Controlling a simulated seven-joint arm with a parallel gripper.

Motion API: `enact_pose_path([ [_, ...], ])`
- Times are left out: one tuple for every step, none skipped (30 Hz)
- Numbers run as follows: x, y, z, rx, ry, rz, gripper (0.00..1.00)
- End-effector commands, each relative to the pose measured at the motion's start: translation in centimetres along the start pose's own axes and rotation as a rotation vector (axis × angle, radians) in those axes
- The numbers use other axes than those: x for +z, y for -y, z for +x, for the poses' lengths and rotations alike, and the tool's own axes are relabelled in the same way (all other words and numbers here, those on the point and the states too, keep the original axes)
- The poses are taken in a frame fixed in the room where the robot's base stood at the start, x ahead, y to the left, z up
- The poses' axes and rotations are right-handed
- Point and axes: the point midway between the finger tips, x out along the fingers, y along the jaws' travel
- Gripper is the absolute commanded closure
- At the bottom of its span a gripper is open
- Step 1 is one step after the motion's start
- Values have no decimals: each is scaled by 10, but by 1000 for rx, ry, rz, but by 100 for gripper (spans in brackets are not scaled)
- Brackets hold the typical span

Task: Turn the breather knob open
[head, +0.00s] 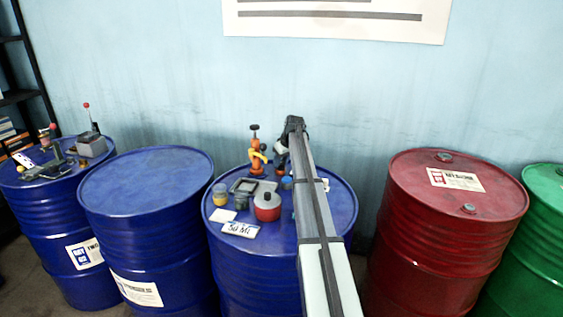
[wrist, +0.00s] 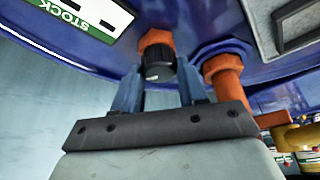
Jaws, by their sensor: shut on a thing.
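The breather knob is a black ribbed cap (wrist: 159,66) on an orange fitting (wrist: 155,40) in the wrist view. My gripper (wrist: 160,76) has its two blue fingers on either side of the knob, shut on it. In the head view my gripper (head: 282,158) is at the far side of the middle blue drum (head: 240,282), partly behind my arm. The knob cannot be made out there.
An orange pump (head: 256,150) stands close left of my gripper; its orange pipe (wrist: 228,82) is right beside the fingers in the wrist view. A red drum (head: 425,235) stands right.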

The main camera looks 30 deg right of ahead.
Motion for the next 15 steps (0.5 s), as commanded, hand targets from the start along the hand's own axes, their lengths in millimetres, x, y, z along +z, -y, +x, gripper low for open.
enact_pose_path([
  [1,2,0,17,0,38,89],
  [1,2,0,28,0,65,89],
  [0,2,0,42,-1,100,89],
  [0,2,0,54,-1,126,89],
  [0,2,0,64,-1,152,89],
  [0,3,0,79,0,188,89],
  [0,3,0,90,0,214,89],
  [0,3,0,100,-1,240,89],
  [0,3,0,116,-1,274,89],
  [-1,3,0,126,-1,301,89],
  [0,3,0,137,-1,327,89],
  [-1,3,0,152,0,362,89],
  [-1,3,0,162,0,388,89],
  [-1,3,0,173,0,414,89],
  [-1,4,0,187,0,449,89],
])
